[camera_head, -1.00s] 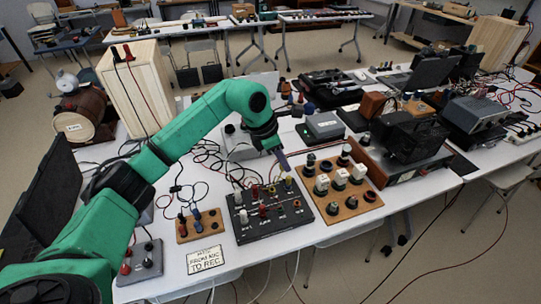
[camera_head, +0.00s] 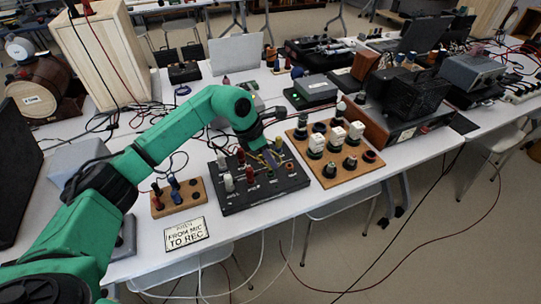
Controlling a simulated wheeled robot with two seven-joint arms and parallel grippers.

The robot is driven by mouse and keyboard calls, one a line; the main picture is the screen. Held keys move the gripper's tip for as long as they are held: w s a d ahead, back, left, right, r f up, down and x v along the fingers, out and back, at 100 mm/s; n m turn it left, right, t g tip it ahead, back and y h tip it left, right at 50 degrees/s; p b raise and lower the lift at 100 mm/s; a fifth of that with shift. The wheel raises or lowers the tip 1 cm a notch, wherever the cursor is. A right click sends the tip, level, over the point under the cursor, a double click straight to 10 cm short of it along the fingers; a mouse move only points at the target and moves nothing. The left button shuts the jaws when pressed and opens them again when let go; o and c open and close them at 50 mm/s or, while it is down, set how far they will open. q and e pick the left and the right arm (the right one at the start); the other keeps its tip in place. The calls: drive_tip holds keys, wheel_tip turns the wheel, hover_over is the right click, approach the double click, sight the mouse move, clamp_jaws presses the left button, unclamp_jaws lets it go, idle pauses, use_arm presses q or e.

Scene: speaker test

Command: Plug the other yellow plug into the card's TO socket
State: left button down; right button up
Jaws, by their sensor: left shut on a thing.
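The black patch panel (camera_head: 237,204) lies on the white table, with several knobs, plugs and sockets on top. My left gripper (camera_head: 270,157) is over its back right part, fingers pointing down. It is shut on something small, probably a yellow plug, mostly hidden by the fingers. A bit of yellow (camera_head: 278,144) shows beside the fingers. I cannot tell whether the held thing touches a socket. The card (camera_head: 187,234) lies in front of the panel and reads "PATCH FROM MIC TO REC". The panel's socket labels are too small to read. My right gripper is out of view.
A wooden board (camera_head: 334,177) with white blocks and dark knobs stands close right of the panel. A smaller wooden block (camera_head: 179,198) with red and blue plugs is to its left. Loose cables lie behind. The table's front edge is close to the card.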

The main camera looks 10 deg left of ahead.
use_arm(q)
drive_tip(key=shift+f, duration=0.15)
idle(0.3)
drive_tip(key=shift+f, duration=0.1)
drive_tip(key=shift+b, duration=0.3)
idle(0.6)
drive_tip(key=shift+f+b, duration=0.65)
drive_tip(key=shift+f, duration=0.25)
drive_tip(key=c, duration=0.7)
unclamp_jaws()
drive_tip(key=shift+r, duration=0.1)
drive_tip(key=shift+r+p, duration=2.55)
drive_tip(key=shift+r, duration=1.2)
